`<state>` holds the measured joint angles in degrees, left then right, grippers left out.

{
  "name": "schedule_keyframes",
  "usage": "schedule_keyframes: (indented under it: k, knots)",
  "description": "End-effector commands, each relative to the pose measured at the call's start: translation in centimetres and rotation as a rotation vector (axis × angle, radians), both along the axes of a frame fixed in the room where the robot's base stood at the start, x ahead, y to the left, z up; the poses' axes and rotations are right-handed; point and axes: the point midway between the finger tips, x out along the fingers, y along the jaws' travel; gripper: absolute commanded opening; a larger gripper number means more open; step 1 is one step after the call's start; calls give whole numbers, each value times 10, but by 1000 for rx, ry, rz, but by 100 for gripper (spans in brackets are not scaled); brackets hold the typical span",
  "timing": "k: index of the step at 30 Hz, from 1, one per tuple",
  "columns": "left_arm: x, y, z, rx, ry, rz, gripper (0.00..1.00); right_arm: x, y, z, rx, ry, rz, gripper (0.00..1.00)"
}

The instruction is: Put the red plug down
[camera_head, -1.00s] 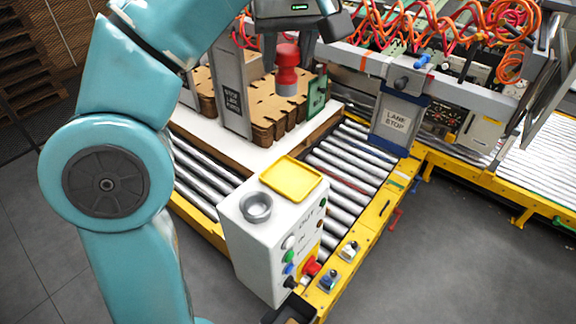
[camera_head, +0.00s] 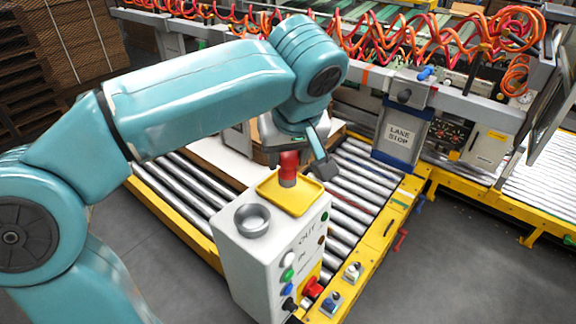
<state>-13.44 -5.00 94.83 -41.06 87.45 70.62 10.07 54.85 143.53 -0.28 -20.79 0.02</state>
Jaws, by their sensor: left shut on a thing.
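The red plug (camera_head: 288,168) has a red body and a grey lower end. It is upright at the back part of the yellow tray (camera_head: 297,206) on top of the white control box. I cannot tell whether its lower end touches the tray or hangs just above it. My left gripper (camera_head: 293,158) is shut on the plug from above, and the wrist and one finger partly hide its top. My right gripper is not in view.
A round grey metal cup (camera_head: 252,219) sits on the white control box (camera_head: 246,262) beside the tray. Buttons and a red knob (camera_head: 312,288) are on its side. Roller conveyor (camera_head: 352,190) runs behind, with a LANE STOP post (camera_head: 399,134). The tray's front is clear.

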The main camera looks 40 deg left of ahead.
Motion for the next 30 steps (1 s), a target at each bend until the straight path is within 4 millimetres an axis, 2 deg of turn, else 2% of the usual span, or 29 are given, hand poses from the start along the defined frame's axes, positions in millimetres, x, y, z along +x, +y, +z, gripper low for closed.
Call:
schedule_keyframes:
  k: [1,4,17,18,19,20,30]
  knots:
    - [0,1,-10,1,4,1,11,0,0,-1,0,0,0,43]
    - [1,1,-22,1,4,0,11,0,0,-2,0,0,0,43]
    - [2,1,-29,1,1,-1,11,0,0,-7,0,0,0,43]
    - [1,1,-28,1,2,0,55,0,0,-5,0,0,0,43]
    - [2,1,-27,1,2,-1,65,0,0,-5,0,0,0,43]
    - [2,1,-27,1,2,-1,68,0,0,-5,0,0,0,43]
    - [1,1,-21,1,1,-1,68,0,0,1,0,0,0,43]
